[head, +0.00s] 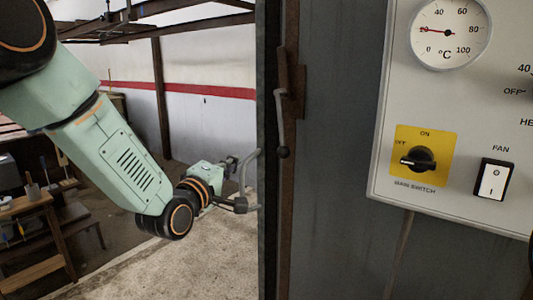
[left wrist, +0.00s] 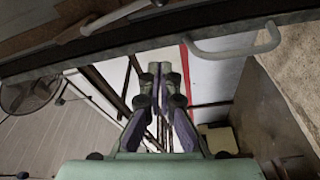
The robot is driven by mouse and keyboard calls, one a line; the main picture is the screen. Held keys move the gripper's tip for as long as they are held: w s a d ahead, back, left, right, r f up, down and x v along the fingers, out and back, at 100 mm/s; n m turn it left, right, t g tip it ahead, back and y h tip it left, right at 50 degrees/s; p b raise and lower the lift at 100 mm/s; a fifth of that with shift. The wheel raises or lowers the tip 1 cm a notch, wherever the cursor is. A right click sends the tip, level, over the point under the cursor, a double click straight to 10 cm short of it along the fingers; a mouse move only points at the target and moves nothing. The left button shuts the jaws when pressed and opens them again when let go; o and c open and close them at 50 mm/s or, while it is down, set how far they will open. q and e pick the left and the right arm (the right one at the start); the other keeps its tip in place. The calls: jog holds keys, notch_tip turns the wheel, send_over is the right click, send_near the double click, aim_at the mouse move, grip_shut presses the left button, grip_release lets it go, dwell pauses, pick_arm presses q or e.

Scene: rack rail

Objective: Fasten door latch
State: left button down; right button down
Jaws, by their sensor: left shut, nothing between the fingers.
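The door latch is a grey lever (head: 280,112) with a dark round knob (head: 284,152) at its lower end, on a rusty brown mount (head: 297,92) by the upright door edge. A grey bent-bar handle (head: 247,172) stands out from the door's left side. My left gripper (head: 238,182) is shut and empty beside this handle; I cannot tell if they touch. In the left wrist view the gripper's fingers (left wrist: 159,82) are close together, below the door edge. The handle (left wrist: 235,48) lies to their upper right and the latch lever (left wrist: 122,14) to their upper left. My right gripper is out of view.
A control panel (head: 455,120) with a temperature dial (head: 450,32), a yellow main switch plate (head: 412,174) and a fan switch (head: 493,180) is at the right. A wooden workbench (head: 40,225) stands at the left. The concrete floor (head: 215,250) beside the door is clear.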

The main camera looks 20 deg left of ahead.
pick_arm(q)
jog(key=w+d, duration=0.5)
jog(key=w, duration=0.5)
jog(key=shift+w+f, duration=0.2)
jog(key=shift+w, duration=0.15)
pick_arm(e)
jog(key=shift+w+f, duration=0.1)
pick_arm(q)
jog(key=shift+d, duration=0.1)
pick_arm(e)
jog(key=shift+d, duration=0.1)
